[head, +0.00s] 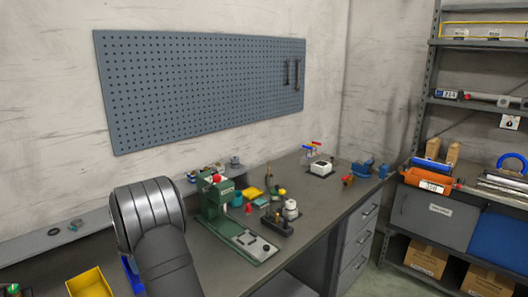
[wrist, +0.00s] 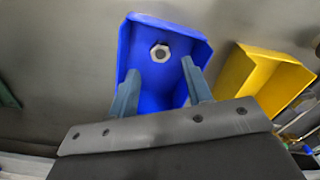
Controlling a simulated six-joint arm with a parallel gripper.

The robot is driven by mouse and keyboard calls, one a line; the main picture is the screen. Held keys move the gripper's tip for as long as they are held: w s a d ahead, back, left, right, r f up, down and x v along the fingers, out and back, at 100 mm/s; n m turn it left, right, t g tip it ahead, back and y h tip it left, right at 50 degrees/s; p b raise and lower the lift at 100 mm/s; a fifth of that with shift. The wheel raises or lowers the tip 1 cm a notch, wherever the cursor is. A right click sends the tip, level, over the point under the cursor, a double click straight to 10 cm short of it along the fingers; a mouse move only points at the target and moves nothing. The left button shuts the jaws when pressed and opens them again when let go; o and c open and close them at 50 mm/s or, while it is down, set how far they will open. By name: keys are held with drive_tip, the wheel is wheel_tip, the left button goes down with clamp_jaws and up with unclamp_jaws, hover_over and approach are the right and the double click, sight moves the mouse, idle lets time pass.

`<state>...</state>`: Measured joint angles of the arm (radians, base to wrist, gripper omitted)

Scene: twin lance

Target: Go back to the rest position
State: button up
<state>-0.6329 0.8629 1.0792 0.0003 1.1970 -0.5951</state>
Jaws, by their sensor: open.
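My gripper (wrist: 160,92) is open in the wrist view, its two fingers apart with nothing between them. The fingers point toward a blue bin (wrist: 137,45) and overlap its near part in the picture; I cannot tell how far above it they are. A metal hex nut (wrist: 160,53) lies in the blue bin. In the head view my arm hides most of the blue bin (head: 131,274), and the gripper is not visible there.
A yellow bin (head: 90,284) stands left of the blue one. A green press (head: 214,205) stands on the bench (head: 312,208) right of my arm, with several small parts beside it. A pegboard (head: 200,85) hangs on the wall. Shelves (head: 480,105) stand at the right.

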wheel_tip(320, 180, up, 7)
wheel_tip(320, 180, down, 11)
drive_tip(key=shift+f, duration=0.2)
wheel_tip(320, 180, up, 4)
drive_tip(key=shift+f, duration=0.2)
drive_tip(key=d+r, duration=0.7)
drive_tip(key=d, duration=0.5)
drive_tip(key=s+a+f, duration=0.1)
drive_tip(key=s+a, duration=0.1)
drive_tip(key=s, duration=2)
drive_tip(key=s+a+f, duration=0.1)
drive_tip(key=a, duration=0.2)
drive_tip(key=s+a+f, duration=0.1)
drive_tip(key=a+f, duration=0.1)
drive_tip(key=a, duration=0.1)
drive_tip(key=s+a+f, duration=0.1)
drive_tip(key=a+f, duration=0.1)
drive_tip(key=a, duration=0.1)
drive_tip(key=shift+f, duration=0.25)
